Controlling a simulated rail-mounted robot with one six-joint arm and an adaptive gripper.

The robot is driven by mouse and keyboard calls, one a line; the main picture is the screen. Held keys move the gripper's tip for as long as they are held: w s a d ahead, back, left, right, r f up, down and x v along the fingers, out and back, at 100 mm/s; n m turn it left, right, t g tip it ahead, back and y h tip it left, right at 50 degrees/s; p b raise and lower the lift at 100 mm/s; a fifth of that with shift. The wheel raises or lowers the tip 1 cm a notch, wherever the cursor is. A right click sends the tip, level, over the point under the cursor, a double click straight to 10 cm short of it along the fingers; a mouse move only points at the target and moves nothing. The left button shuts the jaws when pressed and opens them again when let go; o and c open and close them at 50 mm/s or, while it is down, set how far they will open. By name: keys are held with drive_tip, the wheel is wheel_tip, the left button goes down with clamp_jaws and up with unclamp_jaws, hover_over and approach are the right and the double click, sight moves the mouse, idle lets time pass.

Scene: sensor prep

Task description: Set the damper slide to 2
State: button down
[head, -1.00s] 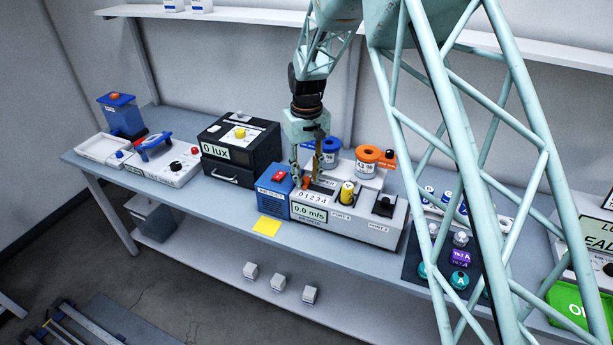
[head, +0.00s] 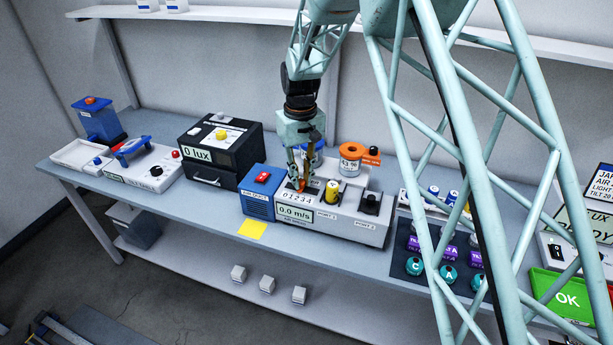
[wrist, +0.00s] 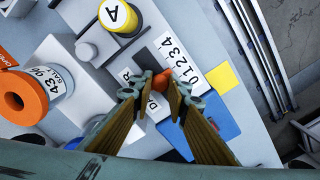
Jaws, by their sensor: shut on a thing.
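The damper slide has an orange knob (wrist: 160,82) that stands in a dark slot (wrist: 147,58) beside a white 0-to-4 scale (wrist: 180,62). In the head view the scale (head: 297,197) is on top of the grey air-speed unit (head: 345,228). My gripper (wrist: 160,88) is shut on the orange knob, one finger on each side. The knob stands around the 1-to-2 part of the scale; my fingers hide its base, so I cannot tell the exact mark. The unit's display (head: 294,212) reads 0.0 m/s.
A blue box with a red switch (head: 262,178) is left of the unit. A yellow note (head: 252,229) lies in front.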

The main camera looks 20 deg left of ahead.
sight(302, 181)
drive_tip(key=shift+d, duration=0.15)
drive_tip(key=c, duration=2.5)
unclamp_jaws()
drive_tip(key=shift+r, duration=0.1)
wheel_tip(302, 181, up, 12)
